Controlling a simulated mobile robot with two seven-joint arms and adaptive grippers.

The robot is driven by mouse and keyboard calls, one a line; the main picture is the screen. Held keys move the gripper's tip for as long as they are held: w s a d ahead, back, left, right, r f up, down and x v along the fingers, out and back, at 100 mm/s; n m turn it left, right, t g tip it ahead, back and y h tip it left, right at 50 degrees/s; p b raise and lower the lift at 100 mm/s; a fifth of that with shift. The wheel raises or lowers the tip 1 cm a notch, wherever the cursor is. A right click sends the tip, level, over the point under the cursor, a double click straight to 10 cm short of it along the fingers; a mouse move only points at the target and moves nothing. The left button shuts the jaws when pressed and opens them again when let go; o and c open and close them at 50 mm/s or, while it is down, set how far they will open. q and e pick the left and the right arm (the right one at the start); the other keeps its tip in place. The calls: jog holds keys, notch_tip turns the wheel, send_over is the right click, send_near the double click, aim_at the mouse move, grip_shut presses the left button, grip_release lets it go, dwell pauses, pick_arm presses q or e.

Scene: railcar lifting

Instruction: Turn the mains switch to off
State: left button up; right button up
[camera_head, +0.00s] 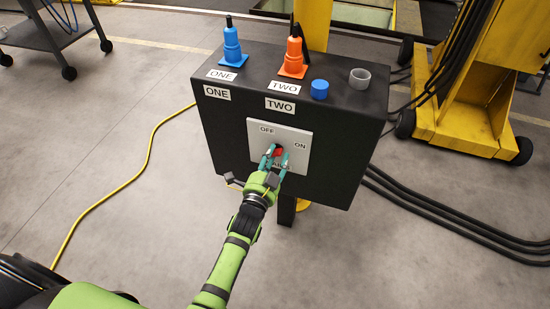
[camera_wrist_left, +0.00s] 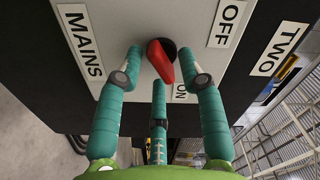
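The red handle of the mains switch (camera_head: 279,152) sits on a light plate (camera_head: 295,137) on the front of a black box. In the left wrist view the handle (camera_wrist_left: 161,62) is on a dark round base, and its free end points toward the ON label, away from OFF. My left gripper (camera_head: 273,155) is at the switch. In the left wrist view its teal fingers (camera_wrist_left: 164,68) are spread, one on each side of the handle, with a third finger below. Gaps show beside the handle; contact is unclear. My right gripper is not in view.
The black box (camera_head: 225,135) carries a blue plug (camera_head: 232,48), an orange plug (camera_head: 294,56), a blue cap (camera_head: 319,90) and a grey cup (camera_head: 359,78). A yellow cable (camera_head: 146,165) lies left; black cables (camera_head: 440,218) and a yellow machine base (camera_head: 455,125) are right.

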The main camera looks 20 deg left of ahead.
pick_arm(q)
grip_shut()
jog(key=shift+n, duration=0.4)
jog(key=n, duration=0.1)
jog(key=n+p, duration=0.1)
jog(key=n, duration=0.1)
jog(key=n+p, duration=0.1)
jog(key=shift+r+n, duration=0.25)
jog(key=shift+n, duration=0.05)
jog(key=n+p, duration=0.1)
jog(key=n, duration=0.2)
jog(key=shift+n, duration=1.7)
